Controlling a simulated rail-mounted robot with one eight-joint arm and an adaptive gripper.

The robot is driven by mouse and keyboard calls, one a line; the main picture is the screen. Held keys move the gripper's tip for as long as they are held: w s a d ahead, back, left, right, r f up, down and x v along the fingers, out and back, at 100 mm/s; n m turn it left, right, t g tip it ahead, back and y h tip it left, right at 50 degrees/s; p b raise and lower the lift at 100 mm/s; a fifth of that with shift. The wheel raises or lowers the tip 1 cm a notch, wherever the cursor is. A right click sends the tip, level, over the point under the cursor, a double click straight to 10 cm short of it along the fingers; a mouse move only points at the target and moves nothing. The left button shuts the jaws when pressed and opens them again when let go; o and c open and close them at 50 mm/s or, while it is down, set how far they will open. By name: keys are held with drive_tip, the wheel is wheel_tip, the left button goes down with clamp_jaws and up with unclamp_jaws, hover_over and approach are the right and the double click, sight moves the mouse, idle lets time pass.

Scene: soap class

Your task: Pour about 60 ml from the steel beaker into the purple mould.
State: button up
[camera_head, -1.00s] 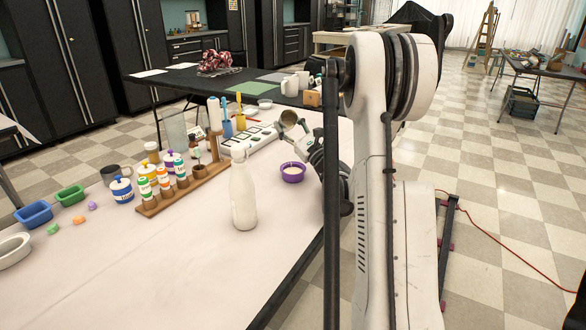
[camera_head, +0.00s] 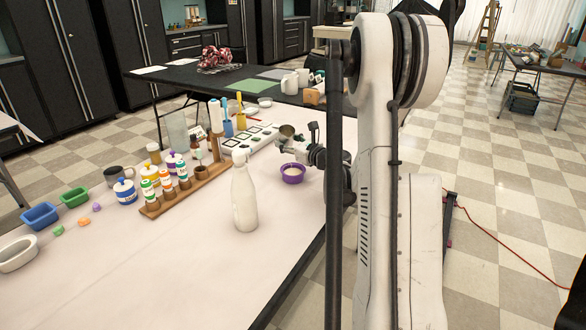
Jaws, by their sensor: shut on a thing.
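The steel beaker (camera_head: 287,131) is held above the table, behind the purple mould. Its mouth faces up and it looks close to upright. My gripper (camera_head: 290,144) is shut on the beaker; the fingers are small and partly hidden here. The purple mould (camera_head: 292,176) stands on the table in front of and just below the gripper. Pale, whitish content shows inside the mould. No stream runs between beaker and mould. The beaker's content cannot be made out.
A white bottle (camera_head: 244,198) stands left of the mould. A wooden rack (camera_head: 186,190) with several small bottles is further left. A white strip with dark squares (camera_head: 250,139) lies behind. Blue (camera_head: 40,215) and green (camera_head: 74,197) moulds sit far left. The front table is clear.

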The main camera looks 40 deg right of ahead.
drive_tip(key=shift+w+d+f+m+g+y+p, duration=0.15)
drive_tip(key=shift+w+f+m+g+p, duration=0.1)
drive_tip(key=shift+f+g, duration=0.4)
drive_tip(key=shift+w+d+f+m+g+y+p, duration=0.1)
drive_tip(key=shift+w+f+m+g+p, duration=0.2)
drive_tip(key=shift+f+g, duration=0.3)
drive_tip(key=shift+w+d+f+m+g+y+p, duration=0.15)
drive_tip(key=shift+w+f+m+g+p, duration=0.1)
drive_tip(key=shift+f+g, duration=0.4)
